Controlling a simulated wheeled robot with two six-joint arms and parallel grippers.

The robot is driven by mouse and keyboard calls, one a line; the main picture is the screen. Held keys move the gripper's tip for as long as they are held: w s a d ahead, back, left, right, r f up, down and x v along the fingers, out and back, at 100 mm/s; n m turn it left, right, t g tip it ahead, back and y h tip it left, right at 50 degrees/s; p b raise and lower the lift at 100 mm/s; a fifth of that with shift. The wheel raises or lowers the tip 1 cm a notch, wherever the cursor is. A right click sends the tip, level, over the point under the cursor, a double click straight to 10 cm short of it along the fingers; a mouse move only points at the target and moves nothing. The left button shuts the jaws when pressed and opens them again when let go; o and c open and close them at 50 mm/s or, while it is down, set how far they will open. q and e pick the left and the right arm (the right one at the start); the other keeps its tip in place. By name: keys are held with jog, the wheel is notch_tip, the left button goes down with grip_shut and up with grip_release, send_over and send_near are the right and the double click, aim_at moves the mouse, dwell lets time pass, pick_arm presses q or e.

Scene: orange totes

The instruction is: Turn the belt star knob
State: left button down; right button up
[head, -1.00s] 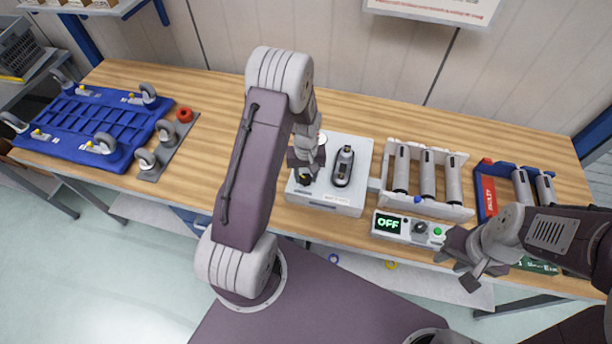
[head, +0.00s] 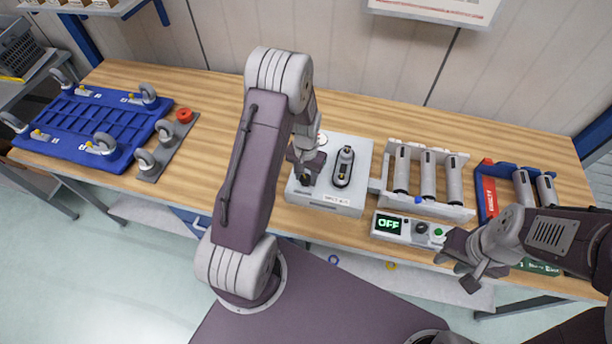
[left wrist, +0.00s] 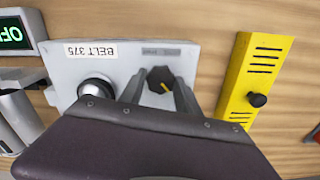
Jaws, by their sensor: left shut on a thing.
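The box (head: 348,198) also shows in the head view, with a dark belt loop (head: 343,167) on top. My left gripper (head: 306,178) is over the left part of the box and shut on the knob. In the left wrist view my left gripper (left wrist: 159,90) has one finger on each side of the knob. My right gripper (head: 456,272) appears open and empty in front of the bench, near the OFF display unit (head: 390,224).
A rack with grey rollers (head: 428,172) stands right of the box, and a blue and red holder (head: 487,190) farther right. A blue wheeled frame (head: 90,120) lies at the left. A yellow slotted plate (left wrist: 243,80) is beside the box.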

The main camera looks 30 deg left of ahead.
aim_at(306, 179)
pick_arm(q)
jog(key=shift+w+r, duration=0.1)
jog(key=shift+w, duration=0.05)
jog(key=c, duration=0.9)
grip_release()
jog(key=shift+o, duration=0.2)
notch_tip(306, 179, up, 9)
jog(key=b, duration=0.1)
jog(key=shift+b, duration=0.35)
jog(key=s+d+f+t+b, duration=0.1)
jog(key=s+d+b, duration=0.4)
jog(key=s, duration=0.8)
jog(key=shift+d+f, duration=0.65)
jog(key=shift+d, duration=0.4)
